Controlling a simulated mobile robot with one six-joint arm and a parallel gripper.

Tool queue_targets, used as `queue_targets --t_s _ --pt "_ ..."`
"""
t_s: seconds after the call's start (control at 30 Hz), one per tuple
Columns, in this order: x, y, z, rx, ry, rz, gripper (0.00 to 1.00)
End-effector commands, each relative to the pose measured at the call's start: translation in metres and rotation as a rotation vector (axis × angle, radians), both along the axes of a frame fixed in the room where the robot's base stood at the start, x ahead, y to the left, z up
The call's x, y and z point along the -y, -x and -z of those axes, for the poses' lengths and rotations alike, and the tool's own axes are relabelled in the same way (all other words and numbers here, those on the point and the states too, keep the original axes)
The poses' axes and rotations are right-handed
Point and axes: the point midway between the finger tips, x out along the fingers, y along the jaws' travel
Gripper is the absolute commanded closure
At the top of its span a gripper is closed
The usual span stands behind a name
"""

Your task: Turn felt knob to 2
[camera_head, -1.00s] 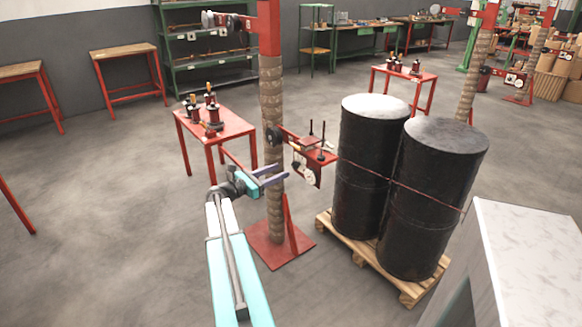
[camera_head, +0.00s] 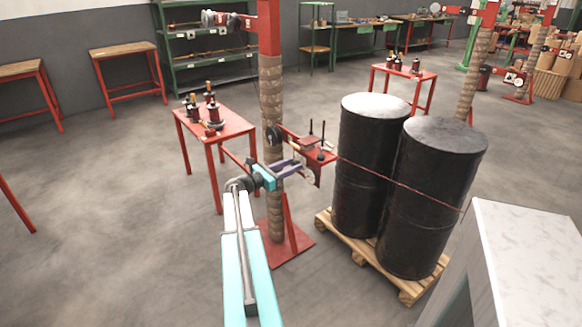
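My gripper (camera_head: 296,168) is at the end of my teal-and-white arm, its two purple-grey fingers pointing right, with a gap between them. It appears open. The fingertips are in front of the small red bracket unit (camera_head: 315,158) on the wrapped post. A pale round knob (camera_head: 310,177) shows just right of the fingertips on that unit's front, partly covered by them. I cannot tell whether the fingers touch it or are around it. Its markings and setting are too small to read.
The rope-wrapped post (camera_head: 272,110) stands on a red base plate (camera_head: 289,250) beside my arm. Two black drums (camera_head: 374,130) (camera_head: 435,190) stand on a wooden pallet (camera_head: 408,290) to the right.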

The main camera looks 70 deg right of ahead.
Motion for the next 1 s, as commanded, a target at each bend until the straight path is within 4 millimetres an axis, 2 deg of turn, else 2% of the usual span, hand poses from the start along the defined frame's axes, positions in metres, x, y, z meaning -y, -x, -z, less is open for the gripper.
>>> queue_targets --t_s 0.03,0.17,0.57,1.0 --pt "-0.0001 -0.0001 0.0 0.0 0.0 0.0 0.75" --pt "-0.0003 -0.001 0.0 0.0 0.0 -0.001 0.96" --pt "-0.001 -0.0011 0.002 0.04 0.025 -0.001 0.96" --pt "-0.002 -0.0002 0.0052 0.278 0.179 -0.001 0.96"
